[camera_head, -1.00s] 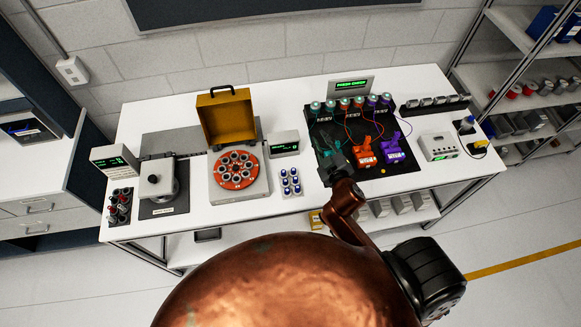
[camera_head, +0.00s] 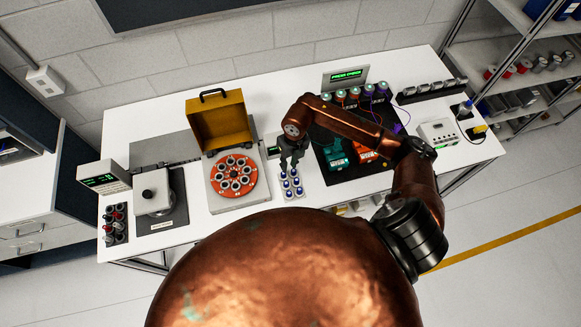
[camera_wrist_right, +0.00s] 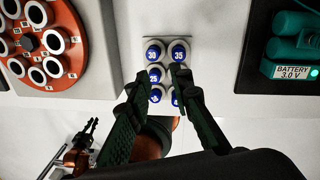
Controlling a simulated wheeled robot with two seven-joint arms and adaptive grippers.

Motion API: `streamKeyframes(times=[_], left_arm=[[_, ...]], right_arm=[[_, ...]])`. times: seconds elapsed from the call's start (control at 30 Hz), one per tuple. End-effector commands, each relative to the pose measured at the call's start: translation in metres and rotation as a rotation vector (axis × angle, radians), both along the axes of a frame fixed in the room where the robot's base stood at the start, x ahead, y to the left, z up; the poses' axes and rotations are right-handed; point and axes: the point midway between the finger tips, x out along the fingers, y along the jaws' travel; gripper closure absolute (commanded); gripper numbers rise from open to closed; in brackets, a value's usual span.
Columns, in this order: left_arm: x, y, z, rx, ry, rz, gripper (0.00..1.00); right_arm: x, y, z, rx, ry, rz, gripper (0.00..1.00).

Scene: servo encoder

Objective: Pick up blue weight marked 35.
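The blue weight marked 35 (camera_wrist_right: 180,51) shows in the right wrist view at the upper right of a small group of blue-capped weights. It stands beside the weight marked 30 (camera_wrist_right: 153,52), with the 25 (camera_wrist_right: 155,72) nearer. In the head view the group (camera_head: 291,188) sits right of the red disc. My right gripper (camera_head: 291,166) hangs over the far end of the group. In the right wrist view its fingers (camera_wrist_right: 160,78) are spread, with nothing held; the right fingertip is just below the 35 and overlaps a nearer weight.
The red disc (camera_head: 234,177) with its open yellow lid (camera_head: 219,122) stands left of the weights. A black mat with teal batteries (camera_head: 335,153) lies to the right, partly behind my right arm. A balance (camera_head: 154,194) stands farther left.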

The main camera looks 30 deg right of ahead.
Motion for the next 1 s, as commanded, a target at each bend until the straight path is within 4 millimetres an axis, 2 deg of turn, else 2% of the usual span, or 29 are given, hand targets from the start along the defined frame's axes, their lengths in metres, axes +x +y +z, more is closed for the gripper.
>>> streamKeyframes(times=[0.03,0.13,0.47,0.7,1.0], left_arm=[[0.0,0.0,0.0,0.0,0.0,0.0,0.85],[0.0,0.0,0.002,0.0,0.0,0.0,0.85],[-0.004,0.0,0.015,0.0,0.005,0.001,0.85],[-0.005,0.0,0.026,0.001,0.006,0.001,0.85],[-0.005,0.0,0.026,0.001,0.006,0.001,0.85]], right_arm=[[0.002,-0.012,0.0,-0.046,0.008,-0.007,0.8],[0.002,-0.024,-0.004,-0.095,0.021,-0.014,0.8],[0.003,-0.022,-0.038,-0.097,0.025,-0.009,0.8],[0.004,-0.021,-0.071,-0.097,0.023,-0.011,0.8],[0.004,-0.023,-0.078,-0.097,0.02,-0.011,0.8]])
